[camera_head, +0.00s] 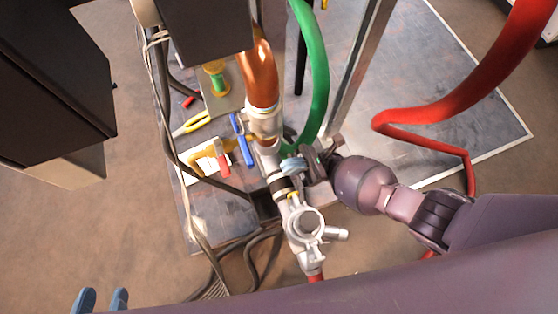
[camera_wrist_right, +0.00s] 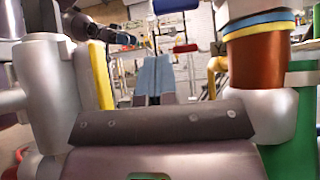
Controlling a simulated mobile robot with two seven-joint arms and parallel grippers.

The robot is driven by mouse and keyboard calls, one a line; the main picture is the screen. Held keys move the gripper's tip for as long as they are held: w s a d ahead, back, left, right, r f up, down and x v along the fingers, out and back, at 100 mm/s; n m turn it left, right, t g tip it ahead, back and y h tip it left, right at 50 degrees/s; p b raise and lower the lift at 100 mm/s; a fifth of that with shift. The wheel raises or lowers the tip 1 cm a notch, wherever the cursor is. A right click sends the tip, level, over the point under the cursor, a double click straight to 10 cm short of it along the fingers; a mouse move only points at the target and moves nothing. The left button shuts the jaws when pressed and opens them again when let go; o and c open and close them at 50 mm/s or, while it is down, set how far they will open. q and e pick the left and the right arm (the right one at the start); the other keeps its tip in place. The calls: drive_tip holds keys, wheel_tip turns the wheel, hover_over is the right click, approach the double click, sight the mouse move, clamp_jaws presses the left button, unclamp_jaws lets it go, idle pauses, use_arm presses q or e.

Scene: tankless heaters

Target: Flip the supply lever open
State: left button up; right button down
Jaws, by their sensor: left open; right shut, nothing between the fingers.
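A vertical pipe run with valves stands mid-view. A blue lever (camera_head: 242,140) and a red lever (camera_head: 221,158) sit left of the copper pipe (camera_head: 261,72). I cannot tell which is the supply lever. My right gripper (camera_head: 291,164) is shut and empty, its blue tips by the pipe between the copper section and the lower valve. The right wrist view shows its closed tips (camera_wrist_right: 153,76), with the red lever (camera_wrist_right: 186,48) and blue lever (camera_wrist_right: 175,5) beyond. My left gripper (camera_head: 101,299) is open at the lower left.
A green hose (camera_head: 318,75) runs behind my right gripper, and a thick red hose (camera_head: 440,112) curves at the right. A metal post (camera_head: 357,70) stands behind. Dark cables (camera_head: 165,110) hang at the left. Open floor (camera_head: 90,230) lies at the left.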

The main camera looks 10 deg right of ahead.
drive_tip(key=p, duration=0.1)
approach(246, 151)
drive_tip(key=s+a+r, duration=0.1)
drive_tip(key=s+a, duration=0.2)
use_arm(q)
drive_tip(key=shift+s+d+f+g, duration=0.1)
drive_tip(key=shift+d+f+g, duration=0.1)
drive_tip(key=shift+f+g, duration=0.1)
use_arm(e)
drive_tip(key=shift+x, duration=1)
use_arm(q)
drive_tip(key=shift+r, duration=0.15)
